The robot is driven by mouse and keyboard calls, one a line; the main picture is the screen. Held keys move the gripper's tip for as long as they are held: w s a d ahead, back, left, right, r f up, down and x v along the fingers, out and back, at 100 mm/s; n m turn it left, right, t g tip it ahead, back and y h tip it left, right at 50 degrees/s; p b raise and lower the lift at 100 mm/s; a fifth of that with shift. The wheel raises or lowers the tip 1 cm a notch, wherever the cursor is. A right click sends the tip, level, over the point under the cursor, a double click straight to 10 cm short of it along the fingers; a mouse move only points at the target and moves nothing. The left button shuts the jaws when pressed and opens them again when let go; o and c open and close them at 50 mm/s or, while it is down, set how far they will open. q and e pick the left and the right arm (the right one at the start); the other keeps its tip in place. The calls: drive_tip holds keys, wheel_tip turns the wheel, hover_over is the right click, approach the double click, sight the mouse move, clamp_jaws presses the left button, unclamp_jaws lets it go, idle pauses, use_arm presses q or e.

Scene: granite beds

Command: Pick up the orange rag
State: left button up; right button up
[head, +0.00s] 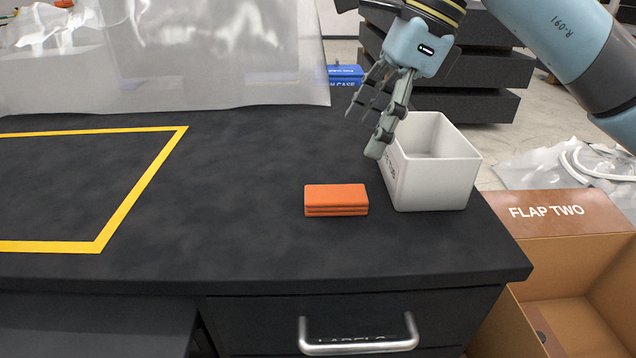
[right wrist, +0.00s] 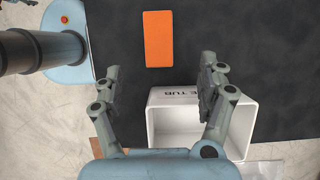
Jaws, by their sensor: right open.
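The orange rag (head: 336,200) is a folded, flat block lying on the dark bench top, left of a white tub. It also shows in the right wrist view (right wrist: 159,39), beyond and between my fingertips. My right gripper (head: 368,128) is open and empty, above the bench by the tub's left side, up and to the right of the rag. In the right wrist view its two fingers (right wrist: 158,80) are spread wide, apart from the rag. My left gripper is in neither view.
The white tub (head: 434,194) stands at the bench's right edge, close under my right gripper. Yellow tape (head: 140,200) marks an area at left. A clear plastic sheet (head: 220,60) hangs behind. An open cardboard box (head: 560,245) is at lower right.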

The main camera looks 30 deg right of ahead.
drive_tip(key=b, duration=0.1)
hover_over(338, 193)
drive_tip(key=s+d, duration=0.1)
drive_tip(key=d, duration=0.1)
wheel_tip(338, 193, down, 5)
drive_tip(key=shift+a+r, duration=0.1)
drive_tip(key=shift+r, duration=0.05)
drive_tip(key=b+x, duration=0.1)
drive_tip(key=x, duration=0.4)
drive_tip(key=shift+b, duration=0.3)
drive_tip(key=shift+f, duration=0.4)
drive_tip(key=c, duration=0.7)
drive_tip(key=shift+c, duration=1.3)
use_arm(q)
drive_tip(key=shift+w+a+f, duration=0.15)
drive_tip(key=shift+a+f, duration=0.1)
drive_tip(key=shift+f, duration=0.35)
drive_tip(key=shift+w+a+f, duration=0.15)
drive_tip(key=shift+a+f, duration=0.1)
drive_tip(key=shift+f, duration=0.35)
use_arm(e)
drive_tip(key=shift+c, duration=0.4)
